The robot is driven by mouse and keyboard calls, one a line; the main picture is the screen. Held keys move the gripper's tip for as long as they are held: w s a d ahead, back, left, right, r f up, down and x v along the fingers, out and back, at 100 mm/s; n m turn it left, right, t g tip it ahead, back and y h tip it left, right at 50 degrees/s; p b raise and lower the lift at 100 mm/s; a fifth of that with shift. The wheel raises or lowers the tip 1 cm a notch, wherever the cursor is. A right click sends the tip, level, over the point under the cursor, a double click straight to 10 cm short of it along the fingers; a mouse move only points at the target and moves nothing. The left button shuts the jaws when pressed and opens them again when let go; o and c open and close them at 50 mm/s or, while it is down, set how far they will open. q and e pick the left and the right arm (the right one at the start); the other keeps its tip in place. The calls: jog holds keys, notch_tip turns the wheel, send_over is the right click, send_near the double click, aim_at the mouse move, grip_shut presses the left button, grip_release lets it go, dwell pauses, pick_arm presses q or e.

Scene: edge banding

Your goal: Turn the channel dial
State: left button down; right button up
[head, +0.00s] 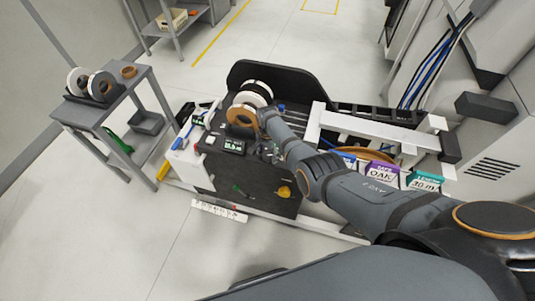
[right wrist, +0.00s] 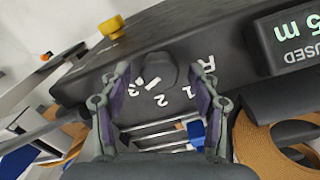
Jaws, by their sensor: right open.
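The channel dial (right wrist: 155,70) is a dark knob on the black panel in the right wrist view, with white marks R, 1, 2 and 3 around part of it. I cannot tell for sure which mark it points to. My right gripper (right wrist: 160,80) is open, with its two purple-padded fingers on either side of the dial. I cannot tell whether either pad touches it. In the head view, my right arm reaches in from the right to the black machine (head: 250,180), and the dial cannot be made out there. My left gripper is not in view.
Tape rolls (head: 250,100) stand behind the panel. Labelled boxes (head: 382,174) lie right of the machine. A grey cart (head: 98,115) stands at the left.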

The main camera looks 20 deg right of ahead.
aim_at(268, 155)
notch_tip(268, 155, up, 12)
dwell(0.6)
dwell(0.4)
